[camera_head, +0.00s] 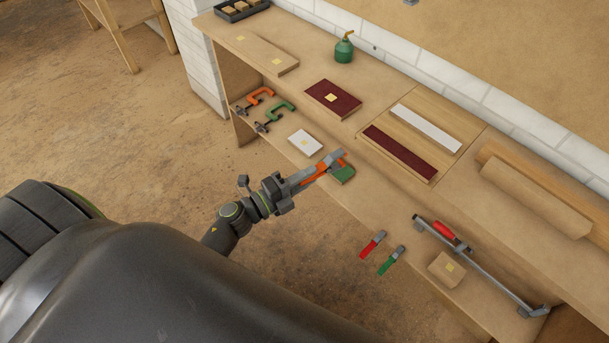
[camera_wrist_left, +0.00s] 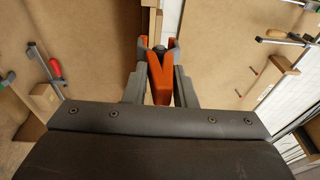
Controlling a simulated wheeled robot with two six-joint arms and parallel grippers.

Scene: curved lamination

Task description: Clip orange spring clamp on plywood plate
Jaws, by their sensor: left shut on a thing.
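An orange spring clamp (camera_head: 321,170) is held in my left gripper (camera_head: 325,166), above the lower shelf. In the left wrist view the clamp (camera_wrist_left: 160,80) sits between the two grey fingers (camera_wrist_left: 160,75), with its orange handles toward the camera. My right gripper is not in view.
Orange (camera_head: 262,93) and green (camera_head: 282,109) C-clamps lie to the left. Red (camera_head: 373,244) and green (camera_head: 391,260) tools and a long bar clamp (camera_head: 480,268) lie to the right.

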